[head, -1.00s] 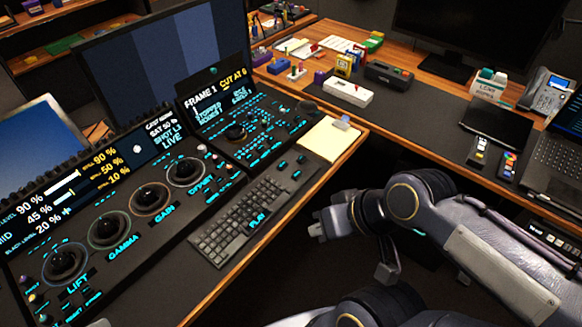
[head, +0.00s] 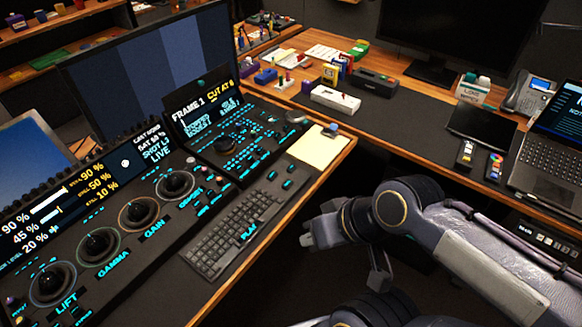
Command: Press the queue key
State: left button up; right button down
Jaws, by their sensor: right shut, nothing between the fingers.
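The black grading panel fills the left, with trackballs in rings labelled Lift (head: 52,282), Gamma (head: 97,244), Gain (head: 138,213) and Offset (head: 175,184). A smaller panel (head: 232,139) with rows of cyan-lit keys stands beyond, under a display (head: 205,105). A keyboard (head: 228,240) with a key marked Play lies nearer me, with a few cyan keys (head: 280,178) further along. No key can be read as "queue". My right gripper (head: 306,240) is shut and empty, off the desk's front edge, right of the keyboard and apart from it. My left gripper is out of view.
A notepad (head: 318,146) lies at the desk corner. A white box (head: 335,98), a dark device (head: 374,83) and small colored items stand on the back desk. A laptop (head: 549,160) and phone (head: 528,94) are at right.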

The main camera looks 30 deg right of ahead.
aim_at(291, 169)
jog(key=i+l, duration=0.1)
jog(key=l, duration=0.55)
jog(key=i+l+u, duration=0.1)
jog(key=l, duration=0.6)
jog(key=i+l, duration=0.1)
jog(key=l, duration=0.6)
